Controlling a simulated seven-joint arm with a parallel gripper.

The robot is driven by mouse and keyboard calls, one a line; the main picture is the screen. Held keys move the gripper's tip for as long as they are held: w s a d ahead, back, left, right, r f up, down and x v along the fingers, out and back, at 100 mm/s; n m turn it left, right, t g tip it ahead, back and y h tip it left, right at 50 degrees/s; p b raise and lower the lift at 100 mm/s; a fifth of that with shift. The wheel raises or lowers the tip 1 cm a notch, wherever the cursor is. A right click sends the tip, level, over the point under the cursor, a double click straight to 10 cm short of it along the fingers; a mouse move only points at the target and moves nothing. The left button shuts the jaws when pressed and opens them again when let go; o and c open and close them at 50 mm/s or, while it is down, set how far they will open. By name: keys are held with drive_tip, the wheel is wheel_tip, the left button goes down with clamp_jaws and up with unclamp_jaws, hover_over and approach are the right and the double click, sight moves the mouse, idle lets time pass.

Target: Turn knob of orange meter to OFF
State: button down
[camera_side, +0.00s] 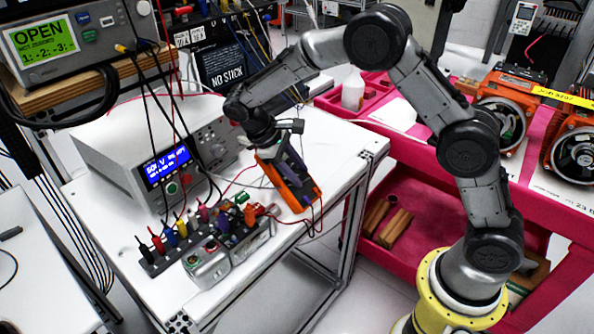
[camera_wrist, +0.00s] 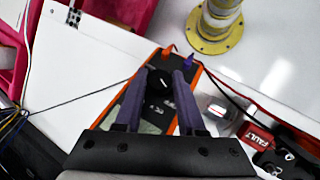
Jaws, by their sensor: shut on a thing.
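The orange meter (camera_side: 309,201) lies near the right edge of the white bench in the side view, with red and dark leads at its end. In the wrist view the meter (camera_wrist: 169,57) shows a dark face, an orange rim and a partly covered display. Its round black knob (camera_wrist: 160,84) has a light pointer mark. My gripper (camera_wrist: 161,76) is over the meter with its purple fingers on both sides of the knob, shut on it. In the side view my gripper (camera_side: 288,178) hides the knob. The dial labels are too small to read, so the selected setting is unclear.
A grey power supply (camera_side: 120,160) stands left on the bench. A row of coloured plugs (camera_side: 190,225) and a small metal box (camera_side: 207,264) lie in front. Test leads cross the bench near the meter. A red "FAULT" label (camera_wrist: 256,138) is right in the wrist view.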

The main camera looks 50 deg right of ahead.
drive_tip(key=c, duration=0.5)
unclamp_jaws()
drive_tip(key=shift+r, duration=0.1)
drive_tip(key=v, duration=1.3)
drive_tip(key=shift+a+r, duration=0.15)
drive_tip(key=shift+r, duration=0.15)
drive_tip(key=shift+w, duration=0.1)
